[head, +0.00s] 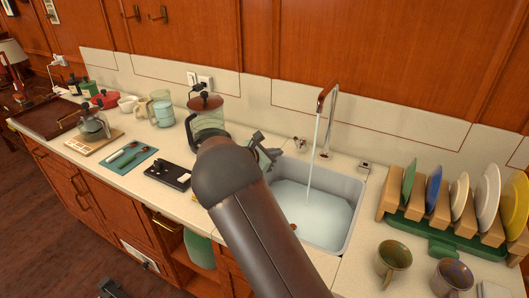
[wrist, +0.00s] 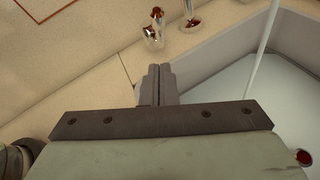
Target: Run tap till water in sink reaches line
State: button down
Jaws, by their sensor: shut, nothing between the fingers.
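The tap (head: 327,103) has a copper-coloured spout, and a stream of water falls from it into the sink (head: 352,205). Pale water (head: 305,207) covers the sink floor. I cannot make out a line on the sink wall. A small chrome handle with a copper tip (head: 300,143) stands left of the tap base; it shows at the top of the wrist view (wrist: 154,28). My gripper (head: 274,153) is over the sink's back left corner. In the wrist view my gripper (wrist: 160,70) is shut and empty, its fingertips a little apart from the handle.
A French press (head: 207,118) stands left of my gripper. A dish rack (head: 435,213) with plates is right of the sink, with mugs (head: 393,259) in front. A small box (head: 364,168) sits behind the sink's right corner. A round copper-red spot (wrist: 303,157) shows in the water.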

jog(key=shift+w+d+r+p, duration=0.2)
jog(key=shift+w+d, duration=0.2)
jog(key=shift+d, duration=0.3)
jog(key=shift+w+d+r+p, duration=0.25)
jog(key=shift+w+d, duration=0.15)
jog(key=shift+d, duration=0.3)
jog(key=shift+w+d+r+p, duration=0.2)
jog(key=shift+w+d, duration=0.2)
jog(key=shift+d, duration=0.3)
jog(key=shift+r, duration=0.1)
